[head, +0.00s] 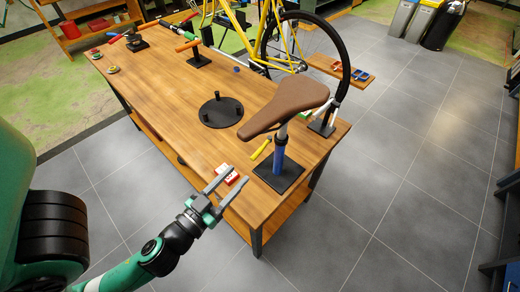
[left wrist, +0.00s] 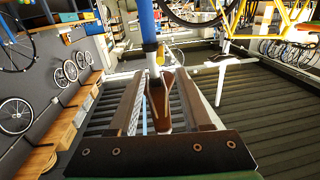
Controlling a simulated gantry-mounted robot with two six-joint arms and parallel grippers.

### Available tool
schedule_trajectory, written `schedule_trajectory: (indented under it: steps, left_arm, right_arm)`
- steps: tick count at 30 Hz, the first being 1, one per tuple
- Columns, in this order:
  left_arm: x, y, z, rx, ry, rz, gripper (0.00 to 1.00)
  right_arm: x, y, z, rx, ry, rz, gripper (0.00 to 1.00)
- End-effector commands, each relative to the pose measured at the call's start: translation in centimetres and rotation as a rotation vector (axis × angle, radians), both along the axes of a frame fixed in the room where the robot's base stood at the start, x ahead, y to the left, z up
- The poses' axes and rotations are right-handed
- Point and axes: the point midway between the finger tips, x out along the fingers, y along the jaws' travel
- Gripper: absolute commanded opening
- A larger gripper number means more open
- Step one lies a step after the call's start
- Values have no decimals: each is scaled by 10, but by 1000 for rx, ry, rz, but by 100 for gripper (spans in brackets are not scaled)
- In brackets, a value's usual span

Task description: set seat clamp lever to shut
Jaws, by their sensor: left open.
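A brown saddle (head: 286,104) stands on a seat post in a blue tube (head: 279,159), fixed upright on a black base plate (head: 288,176) at the table's near right corner. The left wrist view shows the blue tube (left wrist: 147,22) upside down, with a silver collar (left wrist: 155,57) and the brown saddle (left wrist: 153,95) beyond the fingers. The clamp lever is too small to make out, so its position cannot be told. My left gripper (head: 239,174) is open and empty, left of the base plate and apart from the post. My right gripper is not in view.
A red and white box (head: 226,171) lies by the left fingers. A yellow-handled tool (head: 261,149) lies left of the post. A round black stand (head: 221,112) is mid-table on the wooden table (head: 170,108). A yellow bicycle (head: 238,25) stands behind.

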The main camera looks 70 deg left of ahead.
Motion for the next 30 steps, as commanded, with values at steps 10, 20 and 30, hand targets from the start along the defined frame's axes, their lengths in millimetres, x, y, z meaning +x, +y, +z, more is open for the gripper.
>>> schedule_trajectory:
  steps: [10, 20, 30]
  left_arm:
    - [44, 30, 10, -1, -4, 6, 48]
    - [92, 60, 2, 0, -4, 1, 48]
    - [96, 62, 0, 1, -1, 0, 47]
  right_arm:
    - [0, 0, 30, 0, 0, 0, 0]
    - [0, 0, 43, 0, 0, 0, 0]
    - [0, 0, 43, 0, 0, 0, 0]
